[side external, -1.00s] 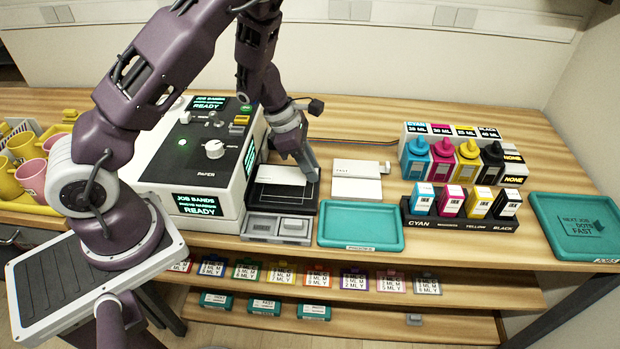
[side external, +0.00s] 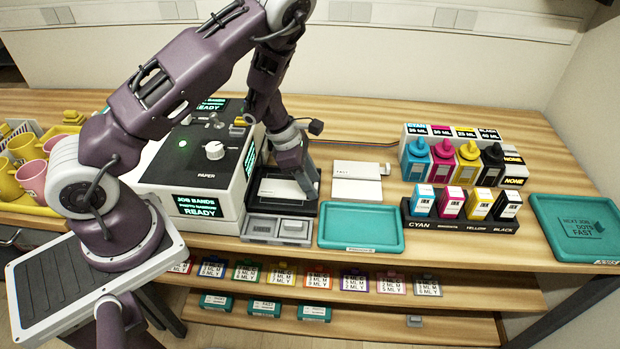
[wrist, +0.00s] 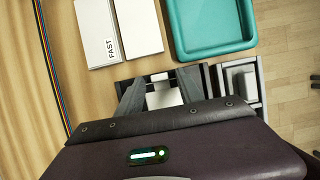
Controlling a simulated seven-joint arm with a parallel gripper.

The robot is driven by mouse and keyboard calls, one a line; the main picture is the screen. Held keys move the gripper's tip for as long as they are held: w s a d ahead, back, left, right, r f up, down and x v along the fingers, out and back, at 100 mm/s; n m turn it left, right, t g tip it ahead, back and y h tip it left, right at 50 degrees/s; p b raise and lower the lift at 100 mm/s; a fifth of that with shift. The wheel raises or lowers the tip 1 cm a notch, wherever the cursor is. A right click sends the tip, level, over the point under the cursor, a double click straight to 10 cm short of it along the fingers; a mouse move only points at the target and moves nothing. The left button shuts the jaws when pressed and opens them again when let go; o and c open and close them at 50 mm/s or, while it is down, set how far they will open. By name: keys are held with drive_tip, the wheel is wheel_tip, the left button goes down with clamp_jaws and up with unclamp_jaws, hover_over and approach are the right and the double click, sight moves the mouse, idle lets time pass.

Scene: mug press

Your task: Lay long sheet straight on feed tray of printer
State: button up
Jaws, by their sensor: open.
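The printer (side external: 185,165) stands at the left of the bench, its screens reading READY. Its black feed tray (side external: 290,208) sticks out at its right side. A white sheet (side external: 280,188) lies on the tray, partly hidden by my arm; I cannot tell if it is fully straight. My gripper (side external: 308,190) is low over the right part of the tray. In the wrist view, my gripper (wrist: 160,88) is open, its fingers apart on either side of the white sheet (wrist: 164,99), which shows between them.
White paper stacks (side external: 357,188) lie right of the feed tray, one labelled FAST in the wrist view (wrist: 97,32). An empty teal tray (side external: 360,232) and a grey compartment unit (side external: 277,228) are in front. Ink bottles (side external: 467,160) and cartridges (side external: 465,203) stand farther right.

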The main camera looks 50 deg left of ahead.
sight(294, 188)
drive_tip(key=v, duration=1.1)
drive_tip(key=s+d+r+m+h, duration=0.35)
drive_tip(key=d+r+m, duration=0.6)
drive_tip(key=r, duration=0.35)
drive_tip(key=s+d+r+m+y, duration=0.1)
drive_tip(key=s+d+r+m, duration=0.15)
drive_tip(key=s+m, duration=0.3)
drive_tip(key=s+d+r+m+y, duration=0.1)
drive_tip(key=s+r+m, duration=0.3)
drive_tip(key=s+m, duration=0.15)
drive_tip(key=s+a+r+m+t+y, duration=0.1)
drive_tip(key=s+a+m+t+y, duration=0.1)
drive_tip(key=s+a+m+y, duration=0.2)
drive_tip(key=s+m, duration=0.2)
drive_tip(key=s, duration=0.1)
drive_tip(key=shift+r+y, duration=0.15)
drive_tip(key=shift+y, duration=0.2)
